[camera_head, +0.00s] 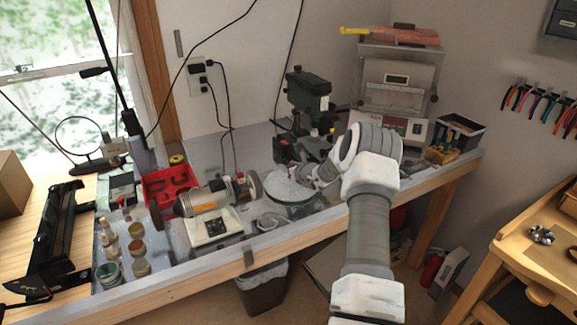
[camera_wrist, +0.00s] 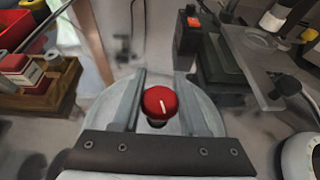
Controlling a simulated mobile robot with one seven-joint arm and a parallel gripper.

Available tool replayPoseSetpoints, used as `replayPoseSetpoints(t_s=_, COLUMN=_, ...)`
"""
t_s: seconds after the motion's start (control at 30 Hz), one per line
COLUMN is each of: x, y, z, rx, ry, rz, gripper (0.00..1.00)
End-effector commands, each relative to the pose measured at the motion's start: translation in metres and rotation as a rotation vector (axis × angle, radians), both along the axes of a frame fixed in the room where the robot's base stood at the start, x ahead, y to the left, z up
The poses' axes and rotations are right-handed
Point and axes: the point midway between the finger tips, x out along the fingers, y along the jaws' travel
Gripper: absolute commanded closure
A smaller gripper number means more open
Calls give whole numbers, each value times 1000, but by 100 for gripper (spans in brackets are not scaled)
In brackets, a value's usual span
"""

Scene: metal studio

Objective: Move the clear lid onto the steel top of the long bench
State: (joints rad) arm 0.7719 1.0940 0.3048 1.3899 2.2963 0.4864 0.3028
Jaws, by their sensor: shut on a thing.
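The clear lid (camera_head: 288,188) is a round, greyish see-through disc with a dark rim, over the middle of the long bench's steel top (camera_head: 254,150). In the wrist view the lid (camera_wrist: 93,117) spreads out beneath my fingers, with a red knob (camera_wrist: 160,102) at its centre. My gripper (camera_wrist: 161,95) has one finger on each side of the knob and is shut on it. In the head view my gripper (camera_head: 318,176) is at the lid's right side, partly hidden by my arm. I cannot tell whether the lid touches the steel.
A bench grinder (camera_head: 208,200) and a red bin (camera_head: 168,185) stand left of the lid. A green drill press (camera_head: 308,92) stands behind it. A dark tool box (camera_head: 460,130) is at the right end. Several jars (camera_head: 137,248) stand at the left.

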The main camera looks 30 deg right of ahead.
Motion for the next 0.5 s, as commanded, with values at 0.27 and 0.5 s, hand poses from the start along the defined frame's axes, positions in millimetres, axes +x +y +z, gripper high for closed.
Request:
replayPoseSetpoints(t_s=0.27, x=0, y=0, z=-2, rx=-1, ry=-2, rz=0, gripper=100)
replayPoseSetpoints(t_s=0.5, x=0, y=0, z=-1, rx=0, ry=0, rz=0, gripper=27)
